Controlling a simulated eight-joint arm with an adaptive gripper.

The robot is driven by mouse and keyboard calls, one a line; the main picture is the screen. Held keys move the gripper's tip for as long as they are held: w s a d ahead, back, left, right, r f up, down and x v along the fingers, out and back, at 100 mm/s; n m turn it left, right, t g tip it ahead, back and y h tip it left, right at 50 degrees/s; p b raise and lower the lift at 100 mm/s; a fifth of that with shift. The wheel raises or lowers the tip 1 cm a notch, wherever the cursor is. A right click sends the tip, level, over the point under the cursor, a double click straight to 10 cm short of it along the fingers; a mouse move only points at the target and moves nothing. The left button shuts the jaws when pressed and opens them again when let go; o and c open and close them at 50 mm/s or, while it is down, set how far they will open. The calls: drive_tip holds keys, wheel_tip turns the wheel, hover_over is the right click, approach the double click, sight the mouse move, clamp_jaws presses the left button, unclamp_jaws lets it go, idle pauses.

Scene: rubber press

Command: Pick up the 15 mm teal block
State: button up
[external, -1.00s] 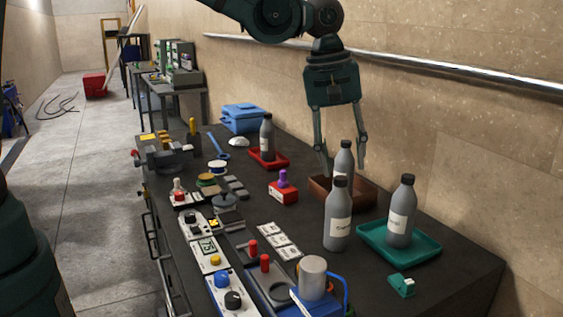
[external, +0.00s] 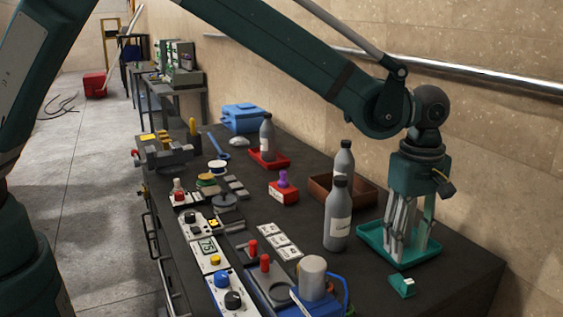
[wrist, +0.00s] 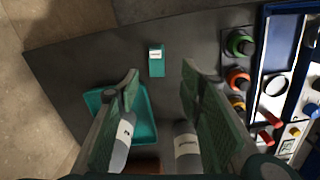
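The teal block (external: 402,284) is a small block with a white label, lying on the dark bench near its front right. In the wrist view the block (wrist: 156,62) lies alone on the bench, ahead of the fingertips and between their lines. My gripper (external: 405,250) points down over the teal tray, behind the block in the external view. In the wrist view my gripper (wrist: 160,78) has its two fingers well apart with nothing between the tips.
The teal tray (external: 372,242) holds a grey bottle (wrist: 122,140), mostly hidden by my gripper in the external view. Another grey bottle (external: 338,225) stands left of the tray. A brown tray (external: 362,193) lies behind. Control boxes (external: 228,285) line the left side. Bench around the block is clear.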

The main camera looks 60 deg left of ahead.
sight(409, 282)
drive_tip(key=shift+w+d+f+n, duration=0.2)
drive_tip(key=shift+d+f, duration=0.35)
drive_tip(key=shift+f, duration=0.2)
drive_tip(key=shift+w+d+f+n, duration=0.2)
drive_tip(key=shift+d+f, duration=0.35)
drive_tip(key=shift+f, duration=0.2)
drive_tip(key=shift+s, duration=0.1)
drive_tip(key=shift+f, duration=1.25)
drive_tip(key=shift+f, duration=2.6)
drive_tip(key=c, duration=1)
drive_tip(key=shift+c, duration=0.2)
drive_tip(key=shift+r, duration=0.15)
